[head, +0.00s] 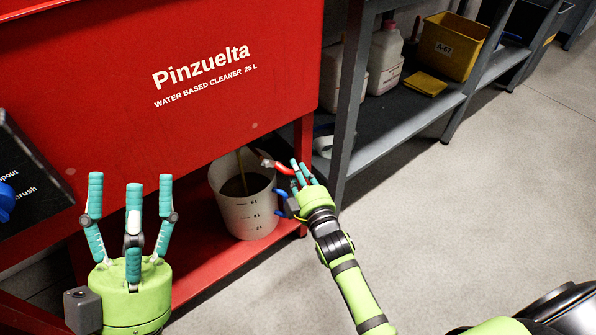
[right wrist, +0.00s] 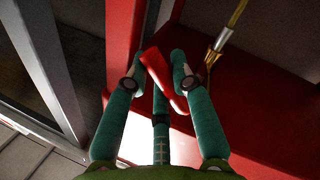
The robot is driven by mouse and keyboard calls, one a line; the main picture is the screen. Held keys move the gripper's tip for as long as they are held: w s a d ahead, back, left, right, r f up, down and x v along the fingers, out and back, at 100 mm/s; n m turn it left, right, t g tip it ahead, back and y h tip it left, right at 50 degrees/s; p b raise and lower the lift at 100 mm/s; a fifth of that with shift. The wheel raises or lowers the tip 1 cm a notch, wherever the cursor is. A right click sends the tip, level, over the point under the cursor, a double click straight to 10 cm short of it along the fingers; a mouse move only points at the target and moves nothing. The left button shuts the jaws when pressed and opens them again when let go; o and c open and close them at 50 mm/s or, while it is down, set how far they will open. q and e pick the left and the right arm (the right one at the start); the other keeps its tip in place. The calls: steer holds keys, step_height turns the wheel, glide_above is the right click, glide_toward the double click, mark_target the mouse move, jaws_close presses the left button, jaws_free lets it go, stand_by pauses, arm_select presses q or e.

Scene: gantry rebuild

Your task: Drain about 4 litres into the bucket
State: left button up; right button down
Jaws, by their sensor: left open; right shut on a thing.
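The white bucket (head: 248,216) stands on the red lower shelf under the red tank. It has litre marks on its front, and dark liquid (head: 246,186) shows inside. I cannot read the level exactly against the marks. A thin brownish stream (head: 241,165) falls into it; a yellowish stream also shows in the right wrist view (right wrist: 238,14). My right gripper (head: 298,174) is shut on the red valve handle (head: 284,169), which also shows between its fingers in the right wrist view (right wrist: 164,78). My left gripper (head: 131,200) is open and empty, in front of the tank.
The red tank (head: 150,90) reads Pinzuelta, water based cleaner. A grey shelf (head: 395,135) at the right holds white jugs (head: 386,58), a yellow bin (head: 452,45) and a yellow cloth-like item (head: 425,84). A dark panel (head: 30,190) is at the left. The floor at the right is clear.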

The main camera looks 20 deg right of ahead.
arm_select(q)
steer(key=shift+w, duration=0.1)
arm_select(e)
steer(key=shift+d+r, duration=0.1)
steer(key=n, duration=0.1)
steer(key=r+n, duration=0.1)
steer(key=d+r+n+t+p, duration=0.1)
steer(key=shift+w, duration=0.25)
steer(key=shift+d+r+n, duration=0.15)
steer(key=shift+r+n, duration=0.15)
steer(key=shift+n, duration=0.2)
steer(key=shift+w+d+r+n+t+y, duration=0.15)
steer(key=shift+r+n+t+y, duration=0.25)
steer(key=shift+r+n, duration=0.6)
arm_select(q)
steer(key=w+f+n+g+y, duration=0.2)
steer(key=w+f+g+y, duration=0.1)
steer(key=w+f+y, duration=0.1)
steer(key=shift+w+a+f, duration=0.3)
steer(key=shift+w+f, duration=0.15)
steer(key=shift+f, duration=0.5)
arm_select(e)
steer(key=shift+d+r+n+y, duration=0.1)
steer(key=shift+r+n+y, duration=0.2)
steer(key=shift+n, duration=0.45)
steer(key=shift+r+n+y, duration=0.1)
steer(key=shift+r+n, duration=0.25)
steer(key=shift+n, duration=0.4)
steer(key=c, duration=1)
jaws_free()
